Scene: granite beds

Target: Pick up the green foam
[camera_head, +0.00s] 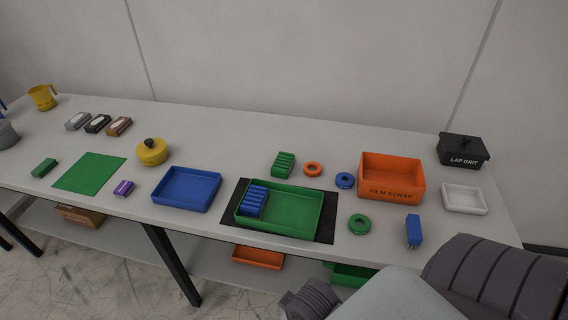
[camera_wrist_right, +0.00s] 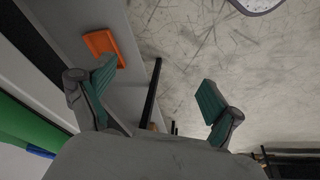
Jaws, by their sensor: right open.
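Two green blocks could be the green foam, and I cannot tell which from their look. A ribbed green block (camera_head: 283,164) stands on the table behind the green tray. A smaller plain green block (camera_head: 44,168) lies at the left, beside a flat green sheet (camera_head: 90,173). My right gripper (camera_wrist_right: 155,85) is open and empty in the right wrist view, with floor and the lower shelf beyond its fingers. In the head view only my right arm shows, at the bottom right, away from both blocks. My left gripper is not in view.
The green tray (camera_head: 317,226) holds a ribbed blue block (camera_head: 253,201). Around it are a blue tray (camera_head: 163,197), orange bin (camera_head: 420,184), orange ring (camera_head: 312,169), blue ring (camera_head: 345,180) and green ring (camera_head: 359,224).

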